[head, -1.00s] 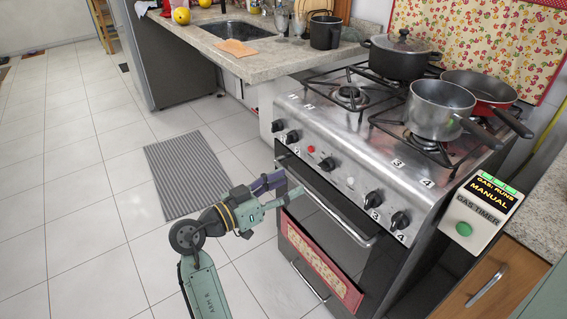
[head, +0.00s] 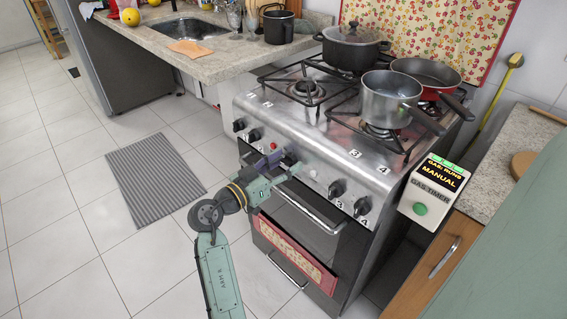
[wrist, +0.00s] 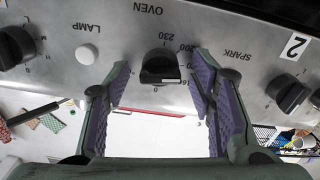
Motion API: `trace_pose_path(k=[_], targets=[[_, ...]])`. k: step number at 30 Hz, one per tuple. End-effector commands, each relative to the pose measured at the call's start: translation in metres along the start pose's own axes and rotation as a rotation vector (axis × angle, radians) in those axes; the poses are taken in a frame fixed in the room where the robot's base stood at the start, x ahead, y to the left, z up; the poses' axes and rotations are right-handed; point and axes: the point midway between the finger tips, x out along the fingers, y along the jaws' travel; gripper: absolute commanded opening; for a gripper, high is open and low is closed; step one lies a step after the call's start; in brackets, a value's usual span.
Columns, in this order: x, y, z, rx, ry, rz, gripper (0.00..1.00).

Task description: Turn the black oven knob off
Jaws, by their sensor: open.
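The black oven knob (wrist: 160,66) sits on the steel front panel under the upside-down word OVEN in the wrist view. Printed temperature numbers and a 0 surround it. Its exact pointer direction is hard to tell. My gripper (wrist: 161,78) is open, with one purple-padded finger on each side of the knob and a visible gap to it. In the head view my gripper (head: 288,160) is at the stove's front panel and largely hides the oven knob.
A white LAMP button (wrist: 87,54) is close by. The oven door handle (head: 308,212) runs below. Pots (head: 388,100) stand on the stove. A gas timer box (head: 432,190) is at right.

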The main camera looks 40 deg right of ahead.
Motion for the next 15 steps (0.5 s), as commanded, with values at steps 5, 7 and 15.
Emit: trace_pose_path(k=[5, 7, 15], targets=[[-0.0003, -0.0002, -0.0002, 0.000, 0.000, 0.000, 0.43], [-0.0004, -0.0002, -0.0002, 0.000, 0.000, 0.000, 0.38], [-0.0005, -0.0002, -0.0003, 0.000, 0.000, 0.000, 0.20]])
